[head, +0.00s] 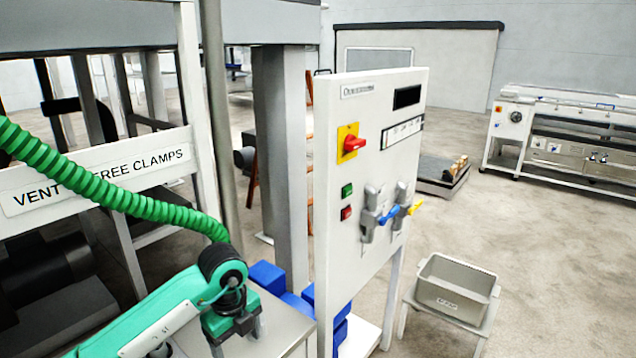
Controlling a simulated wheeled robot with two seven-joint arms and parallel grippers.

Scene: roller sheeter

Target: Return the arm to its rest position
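My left arm, teal with a dark wrist joint, reaches in from the lower left. My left gripper (238,336) points down over a light grey surface (284,326) at the bottom of the head view. Its two grey fingers stand apart, and I see nothing between them. The fingertips are close to the surface, but I cannot tell whether they touch it. My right arm and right gripper are not in view.
A green corrugated hose (110,190) crosses above my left arm, before a labelled frame (100,180).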

